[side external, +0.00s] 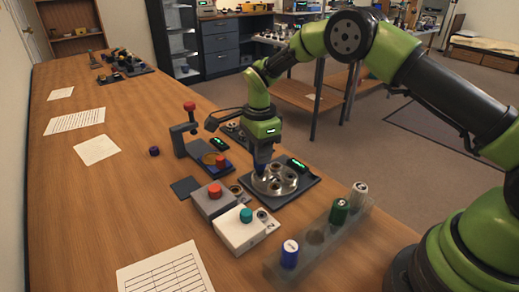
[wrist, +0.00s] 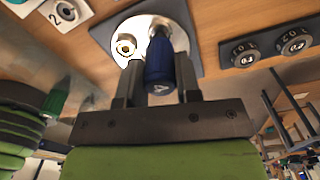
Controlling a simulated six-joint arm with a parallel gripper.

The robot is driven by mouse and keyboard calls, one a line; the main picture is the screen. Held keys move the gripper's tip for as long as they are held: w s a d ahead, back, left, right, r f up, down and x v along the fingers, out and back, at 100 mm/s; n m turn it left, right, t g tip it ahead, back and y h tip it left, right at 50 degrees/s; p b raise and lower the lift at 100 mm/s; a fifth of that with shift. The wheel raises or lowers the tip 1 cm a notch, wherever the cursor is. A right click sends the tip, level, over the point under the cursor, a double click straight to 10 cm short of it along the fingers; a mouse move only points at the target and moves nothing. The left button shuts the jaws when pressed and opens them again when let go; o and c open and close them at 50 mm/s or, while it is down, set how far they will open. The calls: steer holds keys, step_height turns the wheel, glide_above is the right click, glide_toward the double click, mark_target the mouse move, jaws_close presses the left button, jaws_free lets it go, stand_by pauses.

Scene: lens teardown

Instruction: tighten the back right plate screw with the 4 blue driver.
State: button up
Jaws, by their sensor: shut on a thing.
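My gripper (side external: 262,166) is shut on the blue driver (wrist: 161,62), which has a white 4 on its end in the wrist view. In the side view the driver is a small dark blue bit under my gripper, over the left part of the round silver plate (side external: 287,186). In the wrist view the silver plate (wrist: 140,24) lies beyond the driver. A brass-coloured round fitting (wrist: 126,45) shows in it beside the driver. The driver's tip and the screw under it are hidden, so I cannot tell whether they touch.
A clear rack (side external: 300,262) at the front holds another blue driver (side external: 290,254), a green one (side external: 339,211) and a grey one (side external: 359,194), with one empty hole. Boxes with a red button (side external: 214,190) and a teal button (side external: 246,215) stand close left of the plate.

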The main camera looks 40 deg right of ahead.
steer(key=shift+m, duration=0.3)
steer(key=shift+m, duration=1.2)
steer(key=shift+r, duration=0.2)
steer(key=shift+r, duration=0.6)
steer(key=shift+r, duration=1.5)
